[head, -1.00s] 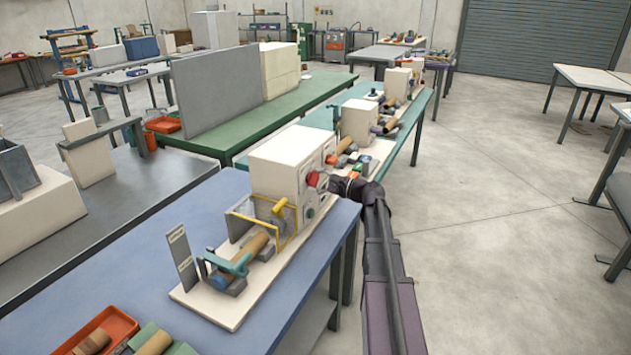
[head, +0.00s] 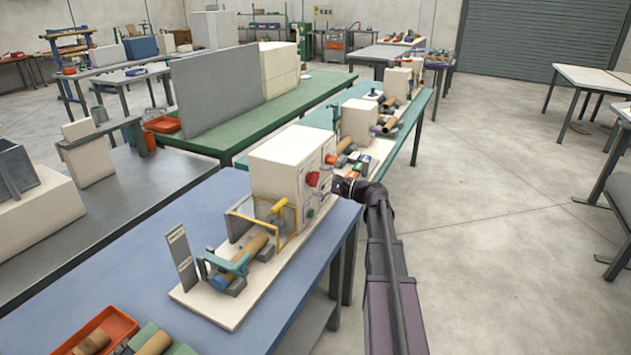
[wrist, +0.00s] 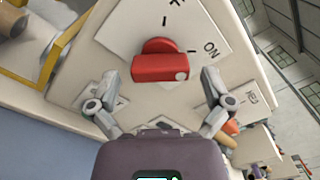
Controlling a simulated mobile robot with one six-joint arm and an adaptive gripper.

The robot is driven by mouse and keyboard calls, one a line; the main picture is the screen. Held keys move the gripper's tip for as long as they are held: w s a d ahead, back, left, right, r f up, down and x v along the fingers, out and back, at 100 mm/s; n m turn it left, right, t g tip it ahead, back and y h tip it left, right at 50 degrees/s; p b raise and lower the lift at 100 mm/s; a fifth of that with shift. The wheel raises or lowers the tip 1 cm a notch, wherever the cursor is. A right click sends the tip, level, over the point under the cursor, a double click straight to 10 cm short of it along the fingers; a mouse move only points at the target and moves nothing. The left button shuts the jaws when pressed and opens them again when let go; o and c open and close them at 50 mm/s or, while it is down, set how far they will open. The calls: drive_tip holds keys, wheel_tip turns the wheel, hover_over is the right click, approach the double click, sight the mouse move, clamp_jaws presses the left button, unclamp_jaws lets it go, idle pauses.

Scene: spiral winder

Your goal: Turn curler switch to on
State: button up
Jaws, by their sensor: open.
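The curler switch is a red knob (wrist: 160,67) on a white plate (wrist: 125,28) on the machine's panel. A white dot marks the right end of its bar. The word "ON" shows at the plate's upper right, and another label is cut off at the top. My gripper (wrist: 161,76) is open, with one finger on each side of the knob and a visible gap to it. In the head view the knob (head: 312,179) is on the cream winder box (head: 285,165), with my gripper (head: 326,182) close at its right.
A yellow guard frame (head: 290,228) and a brown roll (head: 257,241) are at the front of the winder. A second labelled plate (wrist: 250,97) is right of the gripper. The blue table (head: 200,210) holds the winder; open floor (head: 480,220) lies to the right.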

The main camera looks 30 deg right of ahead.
drive_tip(key=v, duration=1)
drive_tip(key=shift+s+d, duration=0.25)
drive_tip(key=shift+s, duration=0.1)
drive_tip(key=shift+a, duration=0.15)
drive_tip(key=s+a+f+n+g+h+p, duration=0.1)
drive_tip(key=s+a+f+n+g+p, duration=0.2)
drive_tip(key=a, duration=0.7)
drive_tip(key=a+f+n+g+h+p, duration=0.1)
drive_tip(key=a+f+n+g, duration=0.35)
drive_tip(key=a, duration=0.55)
drive_tip(key=s+a+f+n+g+h+p, duration=0.2)
drive_tip(key=s+a+n+g+h+p, duration=0.2)
drive_tip(key=s+a+n+h, duration=0.5)
drive_tip(key=s+a+n+g, duration=0.1)
drive_tip(key=s+n+g, duration=0.1)
drive_tip(key=s, duration=0.2)
drive_tip(key=shift+s+a+f+g+p, duration=0.15)
drive_tip(key=shift+s+f+g+p, duration=0.05)
drive_tip(key=shift+g+p, duration=0.15)
